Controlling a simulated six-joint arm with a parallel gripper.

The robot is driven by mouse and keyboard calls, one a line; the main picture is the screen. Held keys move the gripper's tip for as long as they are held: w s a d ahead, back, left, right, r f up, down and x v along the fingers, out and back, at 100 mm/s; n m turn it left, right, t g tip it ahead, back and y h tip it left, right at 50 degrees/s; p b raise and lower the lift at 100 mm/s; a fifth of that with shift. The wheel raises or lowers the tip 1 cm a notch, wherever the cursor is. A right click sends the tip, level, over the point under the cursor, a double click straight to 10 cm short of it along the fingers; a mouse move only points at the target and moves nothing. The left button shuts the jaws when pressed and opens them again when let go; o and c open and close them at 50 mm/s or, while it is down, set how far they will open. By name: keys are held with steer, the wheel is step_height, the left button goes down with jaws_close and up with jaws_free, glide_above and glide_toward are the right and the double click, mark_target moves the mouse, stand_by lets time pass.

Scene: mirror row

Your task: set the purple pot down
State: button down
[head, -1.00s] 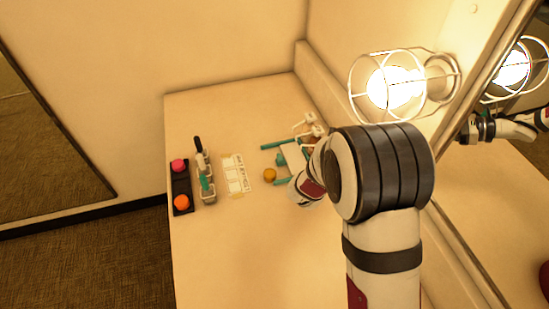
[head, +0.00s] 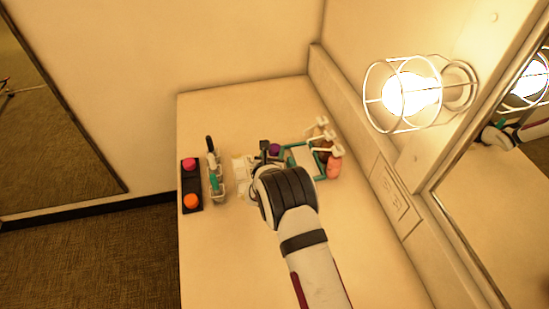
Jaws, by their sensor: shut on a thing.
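The purple pot (head: 275,149) is a small dark purple round thing near the middle of the counter, just left of a teal frame. My gripper (head: 270,151) is at the pot and shut on it, with my wrist covering the near side. Whether the pot touches the counter cannot be told from this view. A pale card (head: 241,168) with marked outlines lies just left of my gripper, its right part hidden by my arm.
A black tray (head: 191,180) holds a pink pot (head: 189,164) and an orange pot (head: 191,201) at the left. A grey holder (head: 221,191) stands beside it. The teal frame (head: 318,177) and a salmon-coloured thing (head: 334,167) stand right. The front counter (head: 225,260) is clear.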

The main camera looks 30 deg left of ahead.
steer(key=shift+f, duration=1.25)
steer(key=c, duration=0.7)
jaws_free()
steer(key=shift+o, duration=0.2)
